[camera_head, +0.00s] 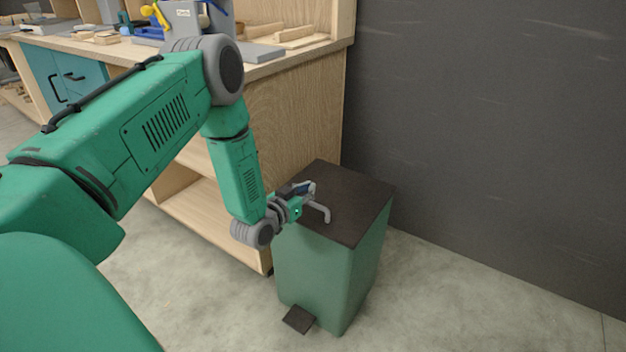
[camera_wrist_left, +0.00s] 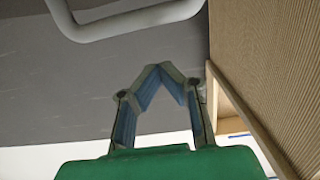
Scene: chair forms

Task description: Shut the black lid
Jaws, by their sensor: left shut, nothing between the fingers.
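The black lid (camera_head: 345,202) lies flat on top of a green bin (camera_head: 330,270) in the head view, with no gap visible along the edges that show. My left gripper (camera_head: 308,188) is over the lid's left part; whether it touches the lid I cannot tell. The gripper and wrist hide part of the lid's left edge. In the left wrist view the fingertips (camera_wrist_left: 160,70) meet in a point with nothing between them. My right gripper is not in view.
A black pedal (camera_head: 298,319) juts from the bin's foot. A wooden workbench (camera_head: 300,120) with tools on top stands close behind and left of the bin. A dark grey wall (camera_head: 490,110) is behind and right. The floor (camera_head: 440,310) at right is clear.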

